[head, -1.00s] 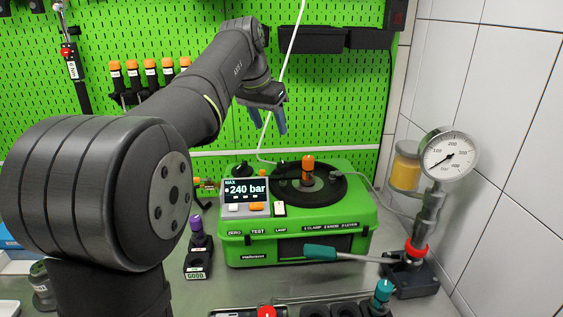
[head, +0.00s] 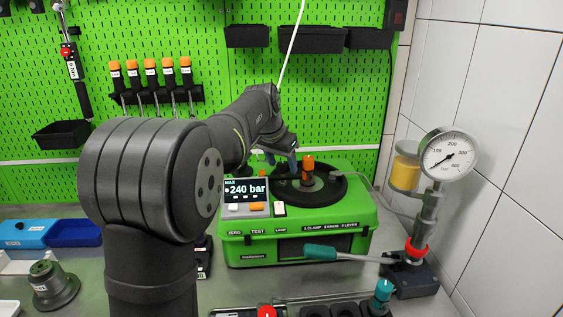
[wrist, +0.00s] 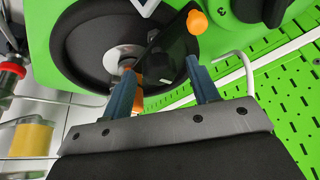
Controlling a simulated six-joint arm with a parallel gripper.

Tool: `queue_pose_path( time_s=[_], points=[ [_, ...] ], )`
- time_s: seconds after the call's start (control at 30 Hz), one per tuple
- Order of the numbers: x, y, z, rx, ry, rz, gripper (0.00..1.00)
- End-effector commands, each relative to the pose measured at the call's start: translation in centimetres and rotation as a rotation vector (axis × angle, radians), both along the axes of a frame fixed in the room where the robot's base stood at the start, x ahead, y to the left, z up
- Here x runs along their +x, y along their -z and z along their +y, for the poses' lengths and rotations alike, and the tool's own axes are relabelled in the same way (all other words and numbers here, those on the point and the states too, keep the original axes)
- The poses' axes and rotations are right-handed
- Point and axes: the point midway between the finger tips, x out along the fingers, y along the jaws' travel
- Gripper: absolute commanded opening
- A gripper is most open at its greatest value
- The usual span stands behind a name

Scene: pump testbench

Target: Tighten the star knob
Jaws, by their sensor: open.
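My gripper (head: 281,163) is low over the back left of the green test bench, left of the upright orange-topped handle (head: 307,168). In the wrist view its two blue fingers (wrist: 160,70) are apart, with no thing held between them. An orange piece shows partly behind the left finger. A black knob (wrist: 262,10), apparently the star knob, is on the green housing at the top right, cut off by the frame edge and clear of the fingers. In the head view my arm hides that back left corner.
The black disc (wrist: 70,72) lies beside the fingers. A black lever with an orange ball (wrist: 197,22) is close to the right finger. The green pegboard (head: 330,105) is behind.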

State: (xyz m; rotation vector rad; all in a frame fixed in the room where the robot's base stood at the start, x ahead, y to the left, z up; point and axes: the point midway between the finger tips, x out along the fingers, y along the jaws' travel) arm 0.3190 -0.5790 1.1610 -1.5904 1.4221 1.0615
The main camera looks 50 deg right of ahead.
Motion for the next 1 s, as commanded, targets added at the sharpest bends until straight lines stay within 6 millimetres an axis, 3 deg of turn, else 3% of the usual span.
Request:
queue_pose_path(
  time_s=[0.13, 0.33, 0.37, 0.67, 1.0],
  points=[
    [0.0, -0.01, 0.01, 0.0, 0.0, 0.0, 0.51],
    [0.0, -0.02, 0.02, 0.001, 0.0, 0.0, 0.11],
    [0.0, -0.02, 0.02, 0.001, 0.0, 0.0, 0.1],
    [0.05, -0.03, 0.04, 0.001, 0.035, 0.001, 0.1],
    [0.27, 0.01, 0.02, 0.001, 0.251, 0.001, 0.1]
  ],
)
